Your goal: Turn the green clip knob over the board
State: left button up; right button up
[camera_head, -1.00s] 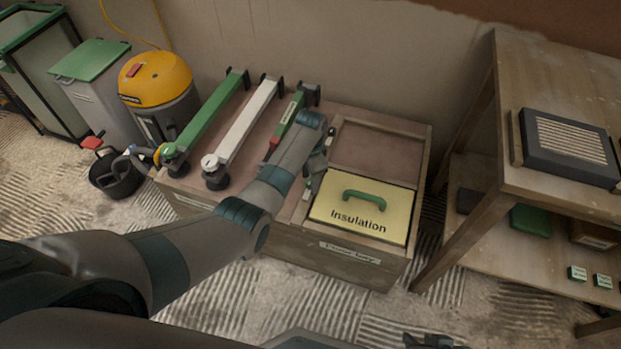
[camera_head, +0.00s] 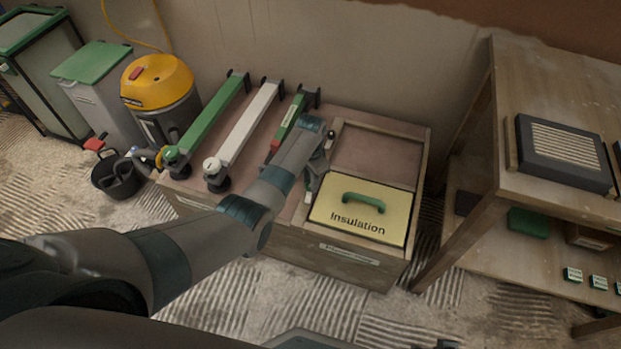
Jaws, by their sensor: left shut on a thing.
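The yellow board (camera_head: 335,209) marked "Insulation", with a green handle (camera_head: 363,202), lies in the front right compartment of the wooden bench box. My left gripper (camera_head: 322,168) is at the board's back left corner, at the divider beside it. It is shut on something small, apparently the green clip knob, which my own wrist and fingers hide. I cannot tell which way the clip points. My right gripper (camera_head: 446,344) shows only as a dark sliver at the bottom edge, too little to tell its jaws.
Green (camera_head: 210,122), white (camera_head: 243,133) and green-red (camera_head: 287,127) bars lie left of my wrist. The compartment behind the board (camera_head: 376,158) looks empty. A yellow vacuum (camera_head: 158,85) and black bucket (camera_head: 117,178) stand left. A wooden shelf table (camera_head: 497,190) stands right.

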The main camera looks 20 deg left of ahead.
pick_arm(q)
jog(key=shift+r+n, duration=0.15)
jog(key=shift+n, duration=0.15)
jog(key=n+p, duration=0.2)
jog(key=shift+n, duration=0.3)
jog(key=n+p, duration=0.2)
jog(key=n, duration=0.2)
jog(key=shift+n, duration=0.3)
jog(key=n+p, duration=0.1)
jog(key=n, duration=0.2)
jog(key=shift+n, duration=0.3)
jog(key=n+p, duration=0.1)
jog(key=n, duration=0.3)
jog(key=shift+a+n, duration=0.15)
jog(key=shift+n, duration=0.15)
pick_arm(e)
notch_tip(320, 180, down, 16)
jog(key=d, duration=0.1)
jog(key=shift+s+f+g, duration=0.25)
jog(key=shift+s+g, duration=0.05)
jog(key=shift+s, duration=0.05)
jog(key=shift+f, duration=0.1)
pick_arm(q)
jog(key=o, duration=1)
jog(key=shift+o, duration=0.2)
